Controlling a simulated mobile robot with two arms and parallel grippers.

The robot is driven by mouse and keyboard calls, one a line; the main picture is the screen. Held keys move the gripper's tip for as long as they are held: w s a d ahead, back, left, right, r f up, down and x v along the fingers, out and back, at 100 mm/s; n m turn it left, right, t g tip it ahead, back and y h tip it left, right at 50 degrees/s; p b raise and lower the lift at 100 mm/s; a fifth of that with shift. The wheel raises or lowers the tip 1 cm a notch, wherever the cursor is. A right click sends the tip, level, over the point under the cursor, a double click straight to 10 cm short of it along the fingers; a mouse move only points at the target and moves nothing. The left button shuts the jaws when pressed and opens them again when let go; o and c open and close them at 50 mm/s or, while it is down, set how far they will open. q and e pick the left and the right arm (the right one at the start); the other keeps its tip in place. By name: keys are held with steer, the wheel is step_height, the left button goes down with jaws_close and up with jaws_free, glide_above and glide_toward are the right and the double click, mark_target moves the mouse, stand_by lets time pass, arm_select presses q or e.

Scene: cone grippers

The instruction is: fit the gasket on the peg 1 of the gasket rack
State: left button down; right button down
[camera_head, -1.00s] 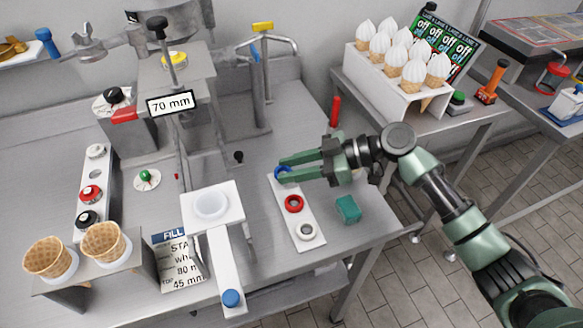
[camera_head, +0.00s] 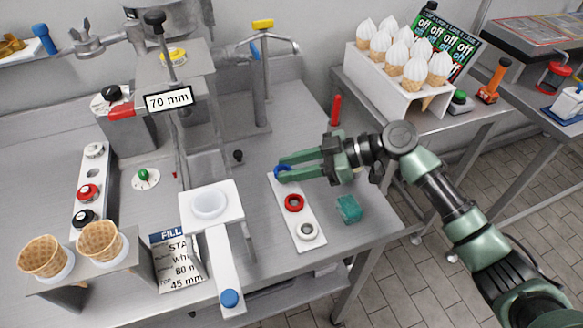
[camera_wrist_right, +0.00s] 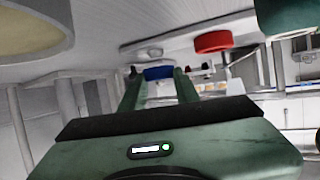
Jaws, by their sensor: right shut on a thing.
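My right gripper (camera_head: 283,170) reaches in from the right and is shut on the blue gasket (camera_head: 281,175), at the far end of a white strip (camera_head: 285,194). I take this strip to be the gasket rack. In the right wrist view the blue gasket (camera_wrist_right: 158,72) is between the fingertips and the red ring (camera_wrist_right: 213,41) is beyond, to the right. Whether the gasket is around a peg or touches the strip cannot be told. My left gripper is not in view.
A teal block (camera_head: 348,209) lies right of the strip. The filling machine (camera_head: 184,75) and its white round-topped platform (camera_head: 210,203) stand to the left. A second strip (camera_head: 79,208) with knob-like pieces is at far left. A red upright handle (camera_head: 336,110) stands behind the gripper.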

steer(key=shift+f, duration=0.15)
steer(key=shift+f+b, duration=0.9)
steer(key=shift+b, duration=0.15)
steer(key=c, duration=1)
jaws_free()
steer(key=shift+o, duration=0.2)
steer(key=shift+d, duration=0.15)
steer(key=v, duration=0.7)
steer(key=shift+d+r, duration=0.2)
steer(key=shift+d, duration=0.05)
